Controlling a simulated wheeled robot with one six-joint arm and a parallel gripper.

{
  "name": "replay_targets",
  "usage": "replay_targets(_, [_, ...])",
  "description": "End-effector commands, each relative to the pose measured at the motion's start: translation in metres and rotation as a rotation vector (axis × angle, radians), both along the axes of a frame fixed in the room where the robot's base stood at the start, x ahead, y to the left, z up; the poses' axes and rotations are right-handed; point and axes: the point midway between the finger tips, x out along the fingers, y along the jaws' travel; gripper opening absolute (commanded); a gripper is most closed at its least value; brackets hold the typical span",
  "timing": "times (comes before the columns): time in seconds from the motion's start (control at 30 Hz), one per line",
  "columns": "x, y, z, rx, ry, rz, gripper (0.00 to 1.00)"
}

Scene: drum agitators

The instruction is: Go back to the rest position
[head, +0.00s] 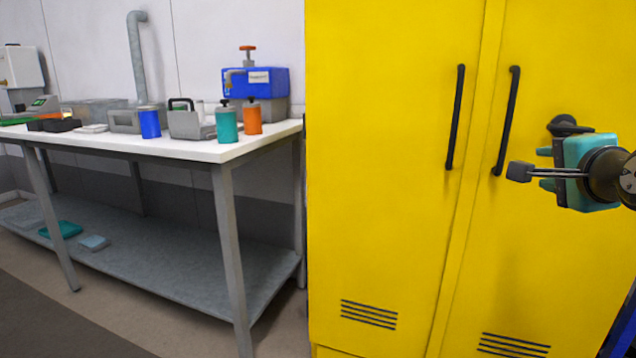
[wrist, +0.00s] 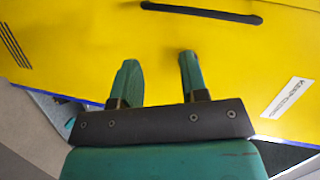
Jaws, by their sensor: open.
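My gripper (head: 543,169) is at the right of the head view, in front of the right door of the yellow cabinet (head: 400,200). Its teal fingers point left and stand apart, with nothing between them. In the wrist view my gripper (wrist: 158,62) also shows its two fingers spread and empty, with the yellow cabinet face (wrist: 90,50) beyond them. The rest position itself is not marked in either view.
The cabinet doors look shut, with black handles, left (head: 456,118) and right (head: 507,120). A white-topped bench (head: 190,150) stands left, bearing a blue device (head: 255,82), a blue canister (head: 149,123), a teal canister (head: 226,125) and an orange canister (head: 253,118). Floor shows at lower left.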

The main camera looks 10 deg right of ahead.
Motion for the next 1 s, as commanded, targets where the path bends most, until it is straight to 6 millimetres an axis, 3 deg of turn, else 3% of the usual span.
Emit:
replay_targets(0.03, [0.009,0.036,-0.014,-0.045,0.097,0.133,0.4])
replay_targets(0.1, [0.011,0.088,-0.037,-0.142,0.25,0.347,0.4])
replay_targets(0.2, [-0.004,0.159,-0.066,-0.308,0.435,0.678,0.4])
replay_targets(0.3, [-0.034,0.212,-0.088,-0.477,0.563,0.99,0.4])
replay_targets(0.4, [-0.068,0.248,-0.103,-0.63,0.643,1.266,0.4])
replay_targets(0.53, [-0.111,0.277,-0.116,-0.807,0.701,1.582,0.4])
replay_targets(0.7, [-0.166,0.295,-0.125,-1.021,0.726,1.967,0.4])
replay_targets(1.0, [-0.165,0.293,-0.053,-1.017,0.729,1.961,0.4])
